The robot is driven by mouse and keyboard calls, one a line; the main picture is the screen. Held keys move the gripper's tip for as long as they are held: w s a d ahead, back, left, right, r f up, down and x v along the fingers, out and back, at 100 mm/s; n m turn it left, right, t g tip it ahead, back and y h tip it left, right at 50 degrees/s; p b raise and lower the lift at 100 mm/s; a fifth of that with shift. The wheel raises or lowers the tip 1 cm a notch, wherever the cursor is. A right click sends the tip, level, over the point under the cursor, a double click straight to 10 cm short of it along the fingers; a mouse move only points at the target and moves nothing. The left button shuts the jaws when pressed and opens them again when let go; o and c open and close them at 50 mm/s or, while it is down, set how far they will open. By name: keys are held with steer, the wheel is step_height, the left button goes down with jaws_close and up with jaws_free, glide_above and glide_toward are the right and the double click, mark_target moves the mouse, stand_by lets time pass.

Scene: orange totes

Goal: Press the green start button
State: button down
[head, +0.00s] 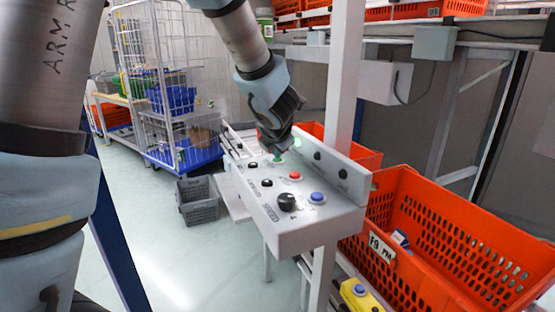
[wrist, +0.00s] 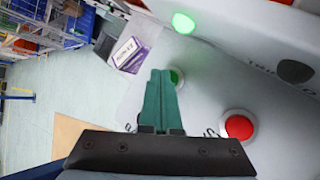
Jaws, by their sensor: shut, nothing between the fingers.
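The grey control panel (head: 262,208) stands in the middle of the head view. Its green button (head: 279,160) sits near the far end, beyond a red button (head: 295,176) and a blue button (head: 317,197). My gripper (head: 276,154) is over the green button, its fingers shut and empty, pointing down. In the wrist view, the green fingers (wrist: 161,74) partly cover the green button (wrist: 177,78), which shows just right of their tips. I cannot tell whether they touch it. The red button (wrist: 239,126) is to the right. A green lamp (wrist: 183,23) glows behind the green button.
A black knob (head: 287,202) and small black buttons share the panel. An upright post (head: 345,75) stands behind it. An orange tote (head: 450,235) is at the right, a grey crate (head: 199,200) on the floor at left. A purple-and-white box (wrist: 130,54) shows in the wrist view.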

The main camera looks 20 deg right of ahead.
mark_target(276, 162)
stand_by(0.3)
steer(key=shift+r+p, duration=0.8)
steer(key=shift+p, duration=0.05)
steer(key=shift+r, duration=0.1)
step_height(276, 162, up, 5)
steer(key=p, duration=0.5)
stand_by(0.4)
